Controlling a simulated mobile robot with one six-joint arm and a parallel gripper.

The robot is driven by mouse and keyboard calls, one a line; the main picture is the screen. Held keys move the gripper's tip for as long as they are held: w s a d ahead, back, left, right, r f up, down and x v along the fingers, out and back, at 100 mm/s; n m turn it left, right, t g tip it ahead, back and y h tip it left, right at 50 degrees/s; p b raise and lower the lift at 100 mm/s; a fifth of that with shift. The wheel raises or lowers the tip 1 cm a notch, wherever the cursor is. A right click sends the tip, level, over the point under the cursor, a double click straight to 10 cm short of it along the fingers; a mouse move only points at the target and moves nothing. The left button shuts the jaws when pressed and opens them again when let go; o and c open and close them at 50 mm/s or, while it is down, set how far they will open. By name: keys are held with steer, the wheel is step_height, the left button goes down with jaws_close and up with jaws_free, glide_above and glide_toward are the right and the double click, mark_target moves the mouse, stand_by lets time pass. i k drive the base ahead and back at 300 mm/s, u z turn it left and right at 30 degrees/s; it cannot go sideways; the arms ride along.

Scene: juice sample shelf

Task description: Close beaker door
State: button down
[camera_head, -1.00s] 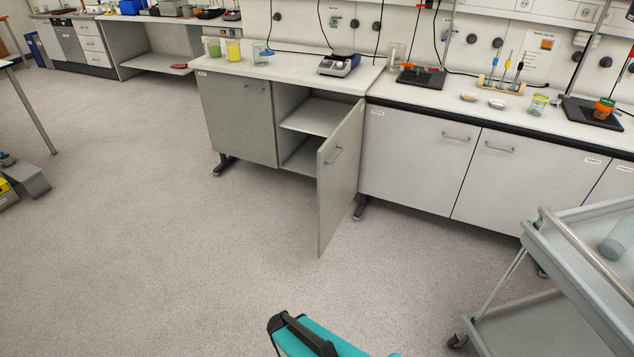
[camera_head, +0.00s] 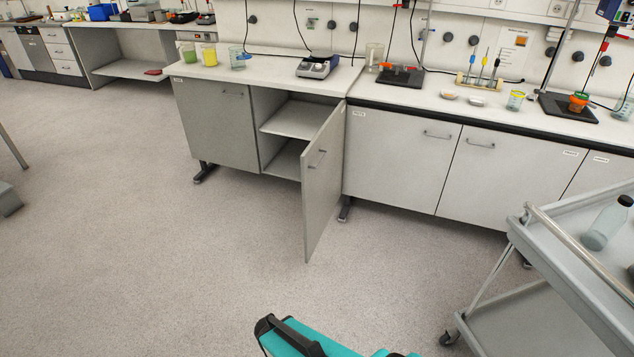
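The grey cabinet door (camera_head: 322,185) stands swung open, out from the lab bench toward me. Its handle (camera_head: 317,160) shows on the face turned to the right part of the picture. The open cabinet behind it shows an inner shelf (camera_head: 292,119) with nothing visible on it. The left door (camera_head: 217,122) of the same cabinet is closed. On the bench top above stand beakers with green liquid (camera_head: 188,51) and yellow liquid (camera_head: 209,55).
A grey trolley (camera_head: 545,270) with a bottle (camera_head: 607,223) on it stands at the lower right. Closed cabinets (camera_head: 400,150) adjoin the open door on the right. The floor (camera_head: 170,250) in front and to the left is clear.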

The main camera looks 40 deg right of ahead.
mark_target(330, 180)
steer(key=i, duration=0.9)
steer(key=u, duration=0.05)
